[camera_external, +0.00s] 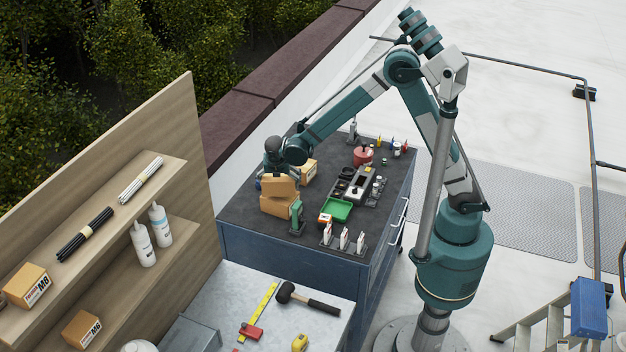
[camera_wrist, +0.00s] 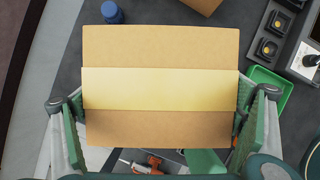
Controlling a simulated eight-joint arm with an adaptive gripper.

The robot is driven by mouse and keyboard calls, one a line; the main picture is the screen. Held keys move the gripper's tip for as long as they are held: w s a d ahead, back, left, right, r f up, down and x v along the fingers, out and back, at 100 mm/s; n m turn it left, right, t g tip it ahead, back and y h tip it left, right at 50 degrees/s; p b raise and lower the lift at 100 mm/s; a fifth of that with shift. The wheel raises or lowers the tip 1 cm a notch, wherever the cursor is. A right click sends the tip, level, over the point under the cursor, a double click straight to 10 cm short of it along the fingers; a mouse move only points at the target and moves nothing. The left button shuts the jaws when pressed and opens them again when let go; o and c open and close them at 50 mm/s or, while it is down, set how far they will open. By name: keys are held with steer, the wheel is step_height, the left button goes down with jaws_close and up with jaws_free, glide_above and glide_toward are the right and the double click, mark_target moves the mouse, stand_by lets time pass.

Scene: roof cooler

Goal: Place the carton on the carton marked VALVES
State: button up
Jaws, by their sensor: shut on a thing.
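My gripper (camera_external: 279,172) is shut on a brown carton (camera_external: 279,187) at the left end of the dark worktop. In the wrist view this carton (camera_wrist: 160,55), with a pale tape band, fills the space between the green finger pads of my gripper (camera_wrist: 160,120). A second carton (camera_external: 277,208) is directly below the held one in the external view; I cannot tell whether they touch. A third carton (camera_external: 309,170) stands just behind to the right, and a carton edge (camera_wrist: 203,4) shows at the top of the wrist view. No VALVES marking is readable.
A green tray (camera_external: 337,209), a green device (camera_external: 296,216) and white-topped stands (camera_external: 343,239) are near the cartons. A red pot (camera_external: 363,155) stands farther back. The wooden shelf (camera_external: 110,215) rises at left. A blue cap (camera_wrist: 112,12) shows close to the carton.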

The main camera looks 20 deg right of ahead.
mark_target(278, 180)
steer(key=shift+f, duration=1.65)
steer(key=shift+f, duration=0.15)
steer(key=o, duration=1)
steer(key=shift+c, duration=0.2)
steer(key=v, duration=1.2)
steer(key=shift+s, duration=0.1)
steer(key=shift+d, duration=0.1)
